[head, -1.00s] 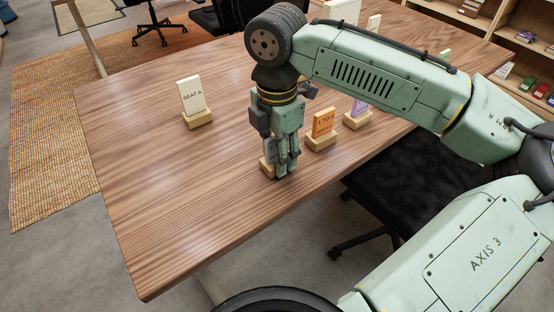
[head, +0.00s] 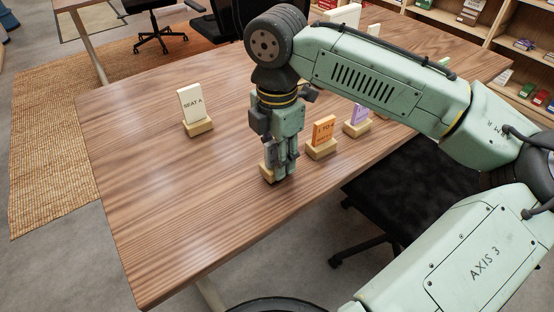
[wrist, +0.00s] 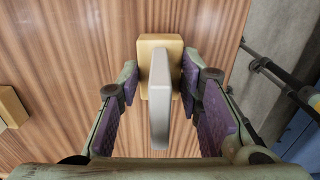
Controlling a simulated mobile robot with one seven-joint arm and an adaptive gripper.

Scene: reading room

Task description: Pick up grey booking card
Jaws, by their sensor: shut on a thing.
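The grey booking card (wrist: 160,105) stands upright in a small pale wooden base (wrist: 146,60), seen from above in the wrist view. The base appears to rest on the table (head: 190,200).
An orange card (head: 323,130) and a purple card (head: 358,115) stand in wooden bases close to the right of my gripper. A white "SEAT A" card (head: 191,104) stands to the left. A black chair (head: 400,200) is by the near edge. The table's left front is clear.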

